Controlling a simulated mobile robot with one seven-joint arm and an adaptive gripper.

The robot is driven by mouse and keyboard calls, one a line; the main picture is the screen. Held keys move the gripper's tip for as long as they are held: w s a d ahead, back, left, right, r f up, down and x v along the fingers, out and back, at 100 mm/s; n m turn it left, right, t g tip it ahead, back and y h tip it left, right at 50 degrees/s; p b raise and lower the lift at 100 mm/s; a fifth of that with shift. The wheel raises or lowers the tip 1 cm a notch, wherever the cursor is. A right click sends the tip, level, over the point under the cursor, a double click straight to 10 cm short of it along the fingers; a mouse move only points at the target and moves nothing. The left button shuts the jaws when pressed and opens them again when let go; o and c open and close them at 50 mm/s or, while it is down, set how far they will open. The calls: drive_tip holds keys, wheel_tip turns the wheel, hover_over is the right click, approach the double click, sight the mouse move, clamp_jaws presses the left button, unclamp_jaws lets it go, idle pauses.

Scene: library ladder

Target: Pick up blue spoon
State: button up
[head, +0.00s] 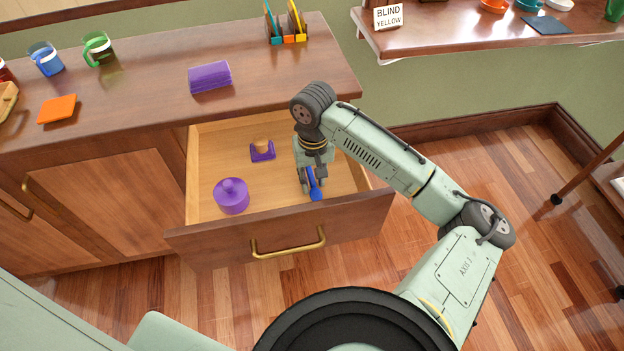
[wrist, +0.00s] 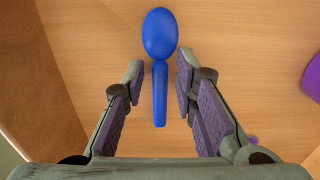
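The blue spoon (head: 315,186) lies in the open wooden drawer (head: 220,151), near its right side and front. In the wrist view the whole blue spoon (wrist: 160,80) shows on the drawer floor, its bowl pointing up in the picture. My gripper (head: 309,186) reaches down into the drawer over the spoon. In the wrist view my gripper (wrist: 158,77) is open, with one finger on each side of the spoon's handle. Gaps show between the fingers and the handle. I cannot tell how high the fingertips are above the drawer floor.
The drawer front (head: 350,223) and side walls surround my gripper. The countertop (head: 150,85) above holds a purple object (head: 209,77) and cups.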

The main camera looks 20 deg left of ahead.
clamp_jaws()
